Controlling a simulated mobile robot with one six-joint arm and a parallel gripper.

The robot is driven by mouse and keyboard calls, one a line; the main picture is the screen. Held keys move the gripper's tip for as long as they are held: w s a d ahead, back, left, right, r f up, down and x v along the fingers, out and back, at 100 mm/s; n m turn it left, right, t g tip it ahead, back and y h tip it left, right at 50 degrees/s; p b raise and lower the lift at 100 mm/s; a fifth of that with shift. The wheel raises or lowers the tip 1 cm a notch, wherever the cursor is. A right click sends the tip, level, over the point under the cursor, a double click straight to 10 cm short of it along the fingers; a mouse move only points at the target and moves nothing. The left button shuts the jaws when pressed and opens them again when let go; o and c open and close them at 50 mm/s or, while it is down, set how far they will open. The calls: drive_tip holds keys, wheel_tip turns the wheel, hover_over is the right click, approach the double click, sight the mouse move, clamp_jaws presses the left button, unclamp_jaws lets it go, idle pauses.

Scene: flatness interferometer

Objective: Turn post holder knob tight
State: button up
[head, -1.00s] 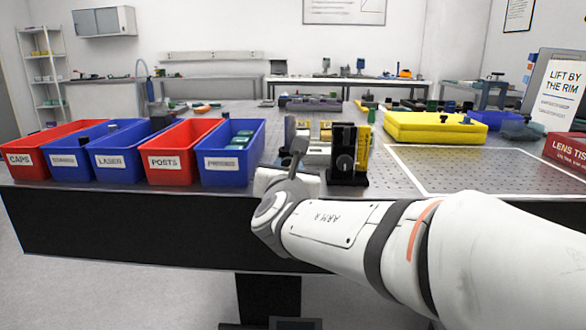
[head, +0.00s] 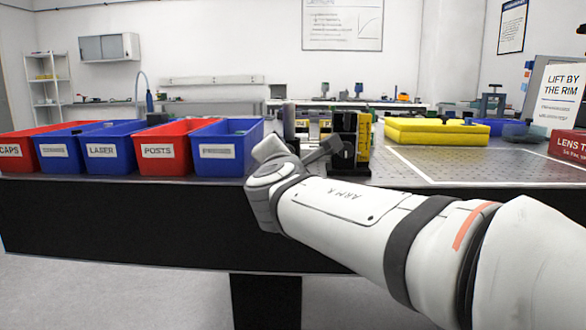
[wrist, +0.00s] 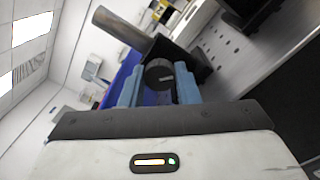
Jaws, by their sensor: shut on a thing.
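In the wrist view, a round black knob (wrist: 158,73) with a pale mark on its face sits between the two blue-grey fingers of my gripper (wrist: 160,86). The fingers are shut on its sides. Just behind it is the black post holder (wrist: 198,66), with a metal post (wrist: 122,28) sticking out, slanted in this turned view. In the head view, my gripper (head: 334,148) reaches right from the arm's white end to black mounts (head: 349,128) near the table's front edge. The knob is hidden there.
Red and blue labelled bins, including a POSTS bin (head: 161,152), stand left of my arm. A yellow case (head: 436,132) lies behind to the right, and a red lens tissue box (head: 570,146) at far right. The perforated tabletop (head: 450,165) between is clear.

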drive_tip(key=m, duration=0.4)
drive_tip(key=shift+m, duration=0.4)
drive_tip(key=m, duration=0.4)
drive_tip(key=shift+h, duration=0.3)
drive_tip(key=shift+m, duration=0.4)
drive_tip(key=o, duration=1)
drive_tip(key=shift+c, duration=0.2)
drive_tip(key=shift+s+a, duration=0.1)
drive_tip(key=shift+s, duration=0.35)
drive_tip(key=s+p, duration=0.1)
drive_tip(key=s, duration=0.6)
drive_tip(key=shift+f, duration=0.2)
